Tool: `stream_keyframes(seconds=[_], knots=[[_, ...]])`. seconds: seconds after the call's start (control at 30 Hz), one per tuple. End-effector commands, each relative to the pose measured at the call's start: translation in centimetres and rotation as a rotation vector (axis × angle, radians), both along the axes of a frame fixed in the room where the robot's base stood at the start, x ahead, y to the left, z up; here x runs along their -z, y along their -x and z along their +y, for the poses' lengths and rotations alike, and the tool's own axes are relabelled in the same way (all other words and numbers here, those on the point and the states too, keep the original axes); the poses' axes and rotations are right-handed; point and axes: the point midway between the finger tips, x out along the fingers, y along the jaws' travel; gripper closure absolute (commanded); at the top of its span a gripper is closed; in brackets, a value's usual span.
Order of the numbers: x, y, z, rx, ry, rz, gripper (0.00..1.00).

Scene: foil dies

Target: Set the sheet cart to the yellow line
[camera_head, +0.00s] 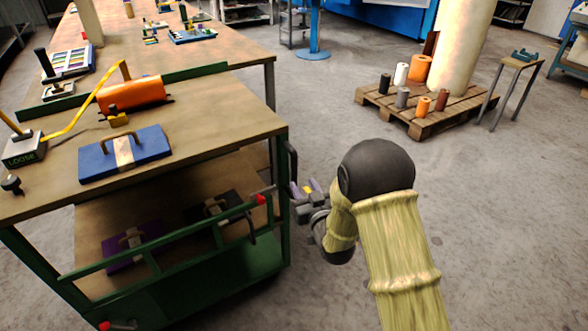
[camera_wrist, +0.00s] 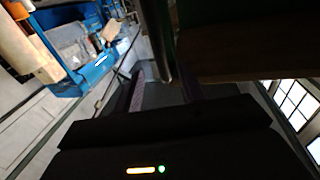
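A green-framed cart (camera_head: 287,215) with a wooden top stands at the left; I take it as the sheet cart. A dark upright handle (camera_head: 291,163) is at its right end. My gripper (camera_head: 306,190) is beside that end, close to the handle. In the wrist view, my gripper (camera_wrist: 160,92) has its two fingers apart, with a dark bar (camera_wrist: 157,45) showing between them. Whether the fingers touch the bar cannot be told. I see no yellow line on the floor in either view.
The cart carries a blue die (camera_head: 95,163), an orange roll (camera_head: 135,94) and a "LOOSE" box (camera_head: 22,150). A workbench (camera_head: 225,45) stands behind it. A pallet (camera_head: 425,127) with rolls surrounds a column (camera_head: 463,45). The floor (camera_head: 330,95) between cart and pallet is clear.

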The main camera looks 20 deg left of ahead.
Motion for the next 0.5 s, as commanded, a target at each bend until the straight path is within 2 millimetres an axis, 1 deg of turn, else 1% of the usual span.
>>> stream_keyframes(seconds=[0.03, 0.2, 0.5], knots=[[0.0, -0.7, 0.6, -0.001, -0.001, -0.003, 0.61], [0.0, -2.8, 2.2, 0.001, -0.001, -0.002, 0.61], [0.1, -6.0, 4.8, 0.000, -0.001, -0.002, 0.61]])
